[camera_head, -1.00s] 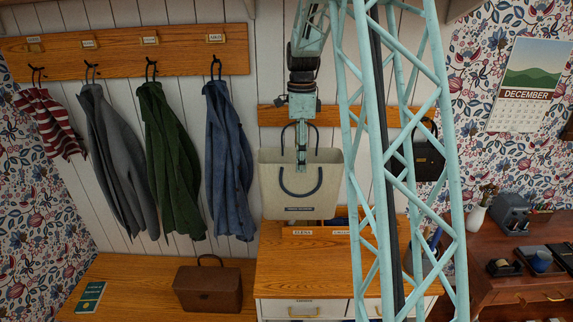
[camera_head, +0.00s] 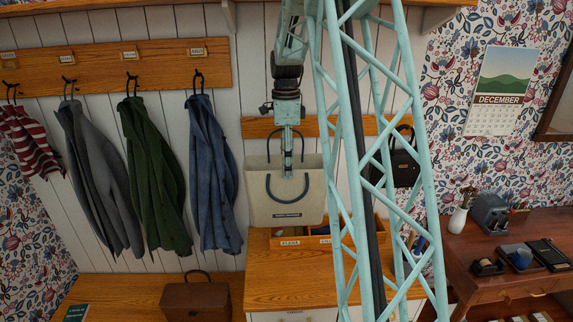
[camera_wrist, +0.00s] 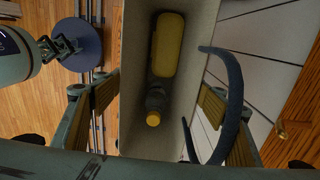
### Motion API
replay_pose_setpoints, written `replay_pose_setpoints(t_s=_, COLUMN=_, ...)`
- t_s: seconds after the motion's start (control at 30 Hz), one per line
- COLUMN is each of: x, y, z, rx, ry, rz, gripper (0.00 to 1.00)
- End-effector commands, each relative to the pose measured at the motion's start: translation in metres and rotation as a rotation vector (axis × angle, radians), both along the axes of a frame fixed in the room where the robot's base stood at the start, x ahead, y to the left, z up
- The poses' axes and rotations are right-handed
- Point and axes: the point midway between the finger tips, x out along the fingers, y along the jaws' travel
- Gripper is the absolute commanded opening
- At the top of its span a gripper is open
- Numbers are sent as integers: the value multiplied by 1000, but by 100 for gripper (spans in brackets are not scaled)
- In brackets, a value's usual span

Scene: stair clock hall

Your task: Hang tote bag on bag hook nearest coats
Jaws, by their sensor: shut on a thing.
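The cream tote bag (camera_head: 286,208) with dark handles hangs upright from my gripper (camera_head: 287,172), in front of the white panelled wall. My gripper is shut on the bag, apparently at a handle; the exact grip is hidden. In the wrist view I look down into the tote bag (camera_wrist: 135,50); a yellow bottle lies inside, and one handle loop stands at the right. The lower wooden hook board (camera_head: 257,128) is behind my arm. A brass hook (camera_wrist: 285,130) seems to show on it in the wrist view. A black bag (camera_head: 403,168) hangs at the board's right end.
Several coats (camera_head: 215,175) hang left of the tote from the upper rail (camera_head: 110,68). Below the tote is a cabinet (camera_head: 290,275) with a labelled wooden tray (camera_head: 290,242). A brown case (camera_head: 195,298) stands on the bench. A desk (camera_head: 500,265) is at right.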

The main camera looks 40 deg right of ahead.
Motion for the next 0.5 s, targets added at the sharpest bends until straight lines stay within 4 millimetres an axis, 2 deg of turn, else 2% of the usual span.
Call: replay_pose_setpoints(t_s=0.5, x=11, y=-8, z=0, rx=-1, ry=-2, rz=0, gripper=40)
